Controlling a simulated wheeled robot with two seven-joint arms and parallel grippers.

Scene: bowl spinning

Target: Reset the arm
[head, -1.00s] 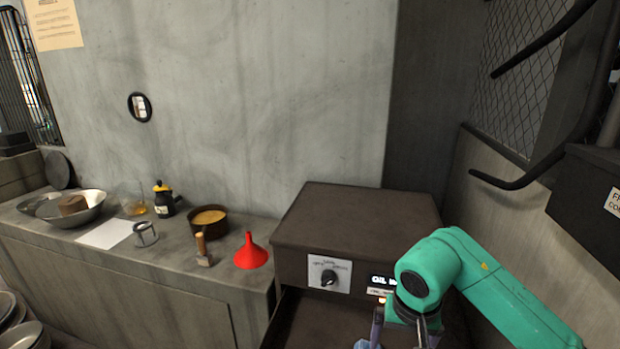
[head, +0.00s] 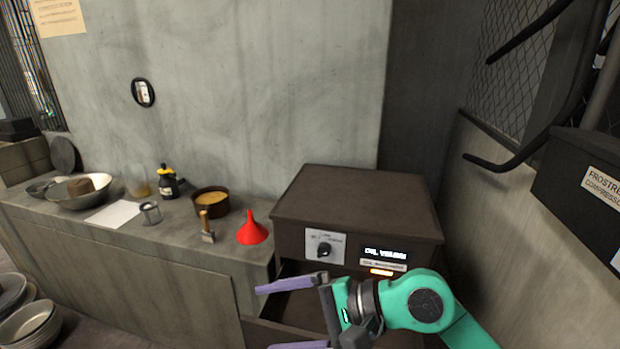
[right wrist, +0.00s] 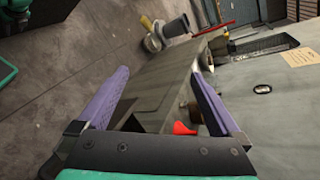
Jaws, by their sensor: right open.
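My right arm (head: 425,305) is green and comes in from the lower right in the head view. Its gripper (head: 277,317) has purple fingers spread wide, pointing left, with nothing between them. It is in front of the dark brown machine (head: 358,200) and its open drawer (head: 290,300). In the right wrist view the open gripper (right wrist: 165,95) shows both purple fingers apart, with the counter beyond. My left gripper is in neither view.
On the counter (head: 130,240) stand a red funnel (head: 252,231), a brown pot (head: 211,201), a wooden-handled tool (head: 206,226), a black-and-yellow bottle (head: 169,184) and a metal bowl (head: 68,196). Stacked bowls (head: 28,325) are at lower left. A dark box (head: 590,190) is at right.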

